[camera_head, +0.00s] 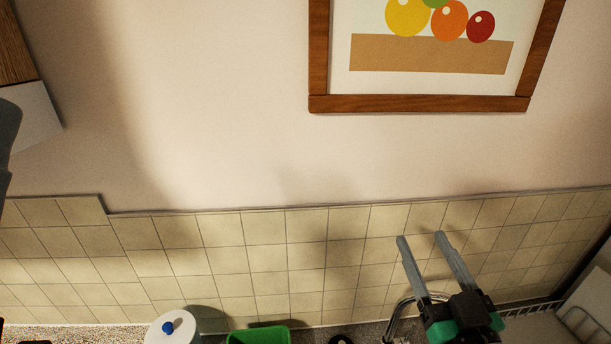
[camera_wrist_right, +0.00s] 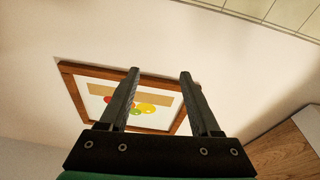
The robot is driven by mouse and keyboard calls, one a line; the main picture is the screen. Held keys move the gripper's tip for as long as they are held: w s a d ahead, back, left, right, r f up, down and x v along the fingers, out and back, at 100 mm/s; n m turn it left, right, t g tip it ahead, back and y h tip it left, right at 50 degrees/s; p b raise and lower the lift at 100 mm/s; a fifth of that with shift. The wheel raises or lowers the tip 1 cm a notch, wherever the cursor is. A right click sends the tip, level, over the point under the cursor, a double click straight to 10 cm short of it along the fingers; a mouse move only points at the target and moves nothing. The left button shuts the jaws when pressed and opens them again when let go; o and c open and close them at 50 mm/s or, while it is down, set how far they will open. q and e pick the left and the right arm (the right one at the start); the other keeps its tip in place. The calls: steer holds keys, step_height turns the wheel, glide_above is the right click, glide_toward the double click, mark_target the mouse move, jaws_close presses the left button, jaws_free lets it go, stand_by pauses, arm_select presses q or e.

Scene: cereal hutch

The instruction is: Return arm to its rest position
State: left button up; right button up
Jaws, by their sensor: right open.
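My right gripper (camera_head: 420,239) is at the lower right of the head view, in front of the tiled wall. Its two grey fingers are parallel, spread apart and empty, pointing up. In the right wrist view my right gripper (camera_wrist_right: 159,72) also shows open, with nothing between the fingers but the wall and picture behind. A grey piece at the left edge of the head view may be part of my left arm; no left gripper fingers show.
A framed fruit picture (camera_head: 420,103) hangs above the tiles (camera_head: 265,258). Along the bottom are a white canister with a blue knob (camera_head: 168,328), a green container (camera_head: 258,336), a metal faucet (camera_head: 392,318) and a white wire rack (camera_head: 530,309). A cabinet corner (camera_head: 35,120) shows upper left.

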steer(key=s+a+r+t+y+b, duration=0.1)
steer(key=s+r+t, duration=0.3)
steer(key=s+r, duration=0.5)
steer(key=s+a+r+t+y, duration=0.1)
steer(key=s+a+r+t, duration=0.3)
steer(key=r, duration=0.9)
step_height(320, 180, up, 15)
steer(key=d+g+p, duration=0.1)
steer(key=d+p, duration=0.1)
steer(key=p, duration=1.3)
steer(key=shift+s+d+m, duration=0.25)
steer(key=shift+m, duration=0.05)
steer(key=shift+f, duration=0.2)
